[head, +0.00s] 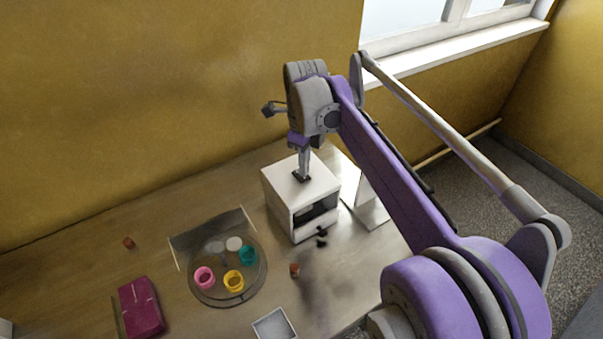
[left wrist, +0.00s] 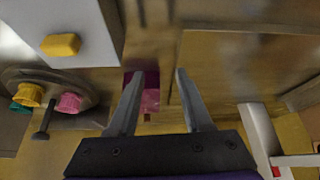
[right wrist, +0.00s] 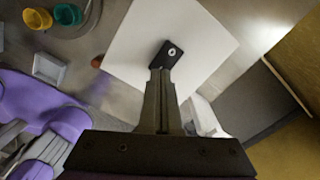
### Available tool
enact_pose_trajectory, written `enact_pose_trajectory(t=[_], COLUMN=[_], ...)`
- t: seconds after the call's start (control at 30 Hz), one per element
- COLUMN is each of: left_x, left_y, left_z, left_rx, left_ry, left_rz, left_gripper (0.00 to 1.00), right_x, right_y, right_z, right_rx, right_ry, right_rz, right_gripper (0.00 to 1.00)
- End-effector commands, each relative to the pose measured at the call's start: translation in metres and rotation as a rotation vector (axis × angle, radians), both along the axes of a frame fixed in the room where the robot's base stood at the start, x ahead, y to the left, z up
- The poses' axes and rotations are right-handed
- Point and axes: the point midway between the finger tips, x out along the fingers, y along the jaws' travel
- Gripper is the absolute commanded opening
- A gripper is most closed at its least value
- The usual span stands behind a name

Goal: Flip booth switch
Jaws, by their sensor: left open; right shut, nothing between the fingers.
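The booth (head: 281,190) is a white box with a dark front opening, standing on the table below the yellow wall. On its top is a small black switch plate (right wrist: 178,46) with a round metal piece, seen in the right wrist view. My right gripper (head: 302,172) points down at the booth top. In the right wrist view its closed fingers (right wrist: 159,76) are empty and overlap the plate's near edge; I cannot tell whether they touch it. My left gripper (left wrist: 153,78) is open and empty, outside the head view.
A round tray (head: 215,302) with pink, yellow and teal cups stands left of the booth. A magenta case (head: 141,307) lies further left. A square white dish (head: 273,325) is near the front. A white panel (head: 369,205) stands right of the booth. Bare table lies at the back left.

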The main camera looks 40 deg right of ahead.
Motion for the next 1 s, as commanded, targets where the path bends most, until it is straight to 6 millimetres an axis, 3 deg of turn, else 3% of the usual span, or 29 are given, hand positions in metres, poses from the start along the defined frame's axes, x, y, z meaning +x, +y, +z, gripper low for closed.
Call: enact_pose_trajectory(t=[1.0], left_x=[-0.004], left_y=[0.0], left_z=[-0.011], left_rx=[0.0], left_ry=[0.008], left_rz=[0.0], left_gripper=[0.5], right_x=[0.0], right_y=[0.0], right_z=[-0.016], right_rx=[0.0], right_ry=[0.0], right_rz=[0.0], right_gripper=[0.0])
